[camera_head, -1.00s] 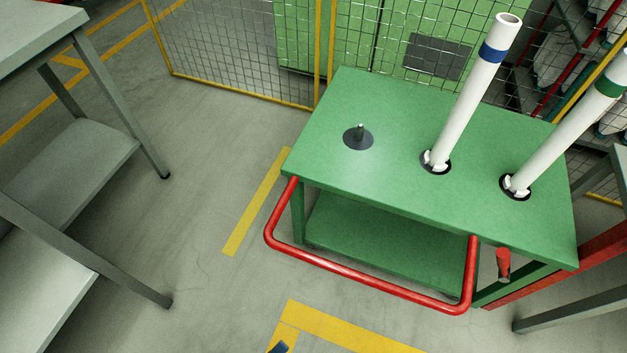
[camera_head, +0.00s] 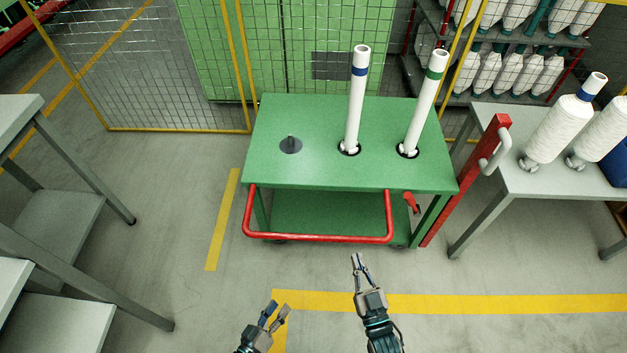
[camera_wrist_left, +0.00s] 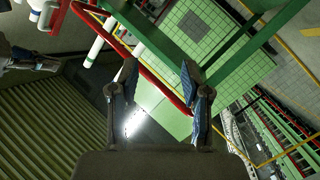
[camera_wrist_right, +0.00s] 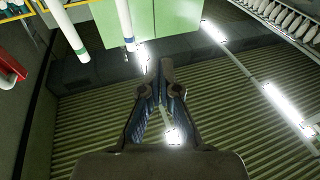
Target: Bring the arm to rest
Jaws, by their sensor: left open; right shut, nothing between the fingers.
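My left gripper (camera_head: 273,317) is open and empty at the bottom of the head view, above the floor. Its two fingers stand apart in the left wrist view (camera_wrist_left: 160,80). My right gripper (camera_head: 357,264) is shut and empty, to the right of the left one and a little higher in the picture, below the cart's red handle. Its fingertips meet in the right wrist view (camera_wrist_right: 166,68). Both grippers appear apart from the cart and from each other.
A grey table (camera_head: 490,140) with white bobbins (camera_head: 557,132) stands right. Grey shelving (camera_head: 65,210) stands left.

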